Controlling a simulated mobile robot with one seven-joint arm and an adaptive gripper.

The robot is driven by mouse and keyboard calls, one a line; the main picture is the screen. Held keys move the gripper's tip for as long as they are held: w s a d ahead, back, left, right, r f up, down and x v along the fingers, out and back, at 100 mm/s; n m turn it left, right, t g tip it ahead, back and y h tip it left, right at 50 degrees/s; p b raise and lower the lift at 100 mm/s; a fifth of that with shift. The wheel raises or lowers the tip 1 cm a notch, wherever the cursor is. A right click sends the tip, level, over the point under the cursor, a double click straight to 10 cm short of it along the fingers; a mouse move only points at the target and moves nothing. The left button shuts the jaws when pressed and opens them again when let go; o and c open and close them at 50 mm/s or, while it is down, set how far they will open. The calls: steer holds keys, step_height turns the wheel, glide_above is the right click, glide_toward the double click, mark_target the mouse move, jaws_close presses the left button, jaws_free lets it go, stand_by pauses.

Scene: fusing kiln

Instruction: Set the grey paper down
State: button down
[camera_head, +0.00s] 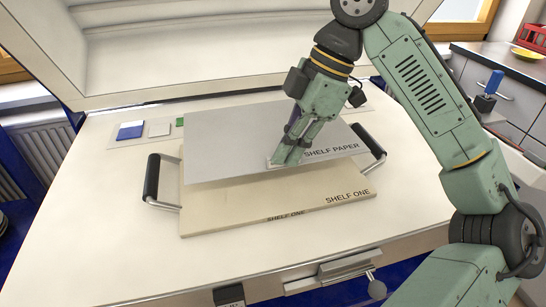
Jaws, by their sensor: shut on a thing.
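The grey paper (230,140) is a flat sheet marked "SHELF PAPER". It lies over the beige shelf board (250,217) marked "SHELF ONE", whose front strip and right part show. The paper's front edge looks slightly raised off the board; its back contact is hard to tell. My gripper (288,160) is at the paper's front middle, fingers pointing down, shut on the paper near a small pale tab (276,164). The fingertips partly cover the paper there.
Black-handled bars stand left (152,178) and right (370,141) of the board. The raised kiln lid (200,45) is behind. Small colour samples (131,130) lie at the back left. The pale surface (90,240) around is clear.

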step_height(320, 180, down, 10)
steer(key=shift+s+r, duration=0.1)
steer(key=shift+r, duration=0.1)
steer(key=c, duration=1.8)
jaws_free()
steer(key=shift+o, duration=0.2)
steer(key=v, duration=1.2)
steer(key=shift+r, duration=0.15)
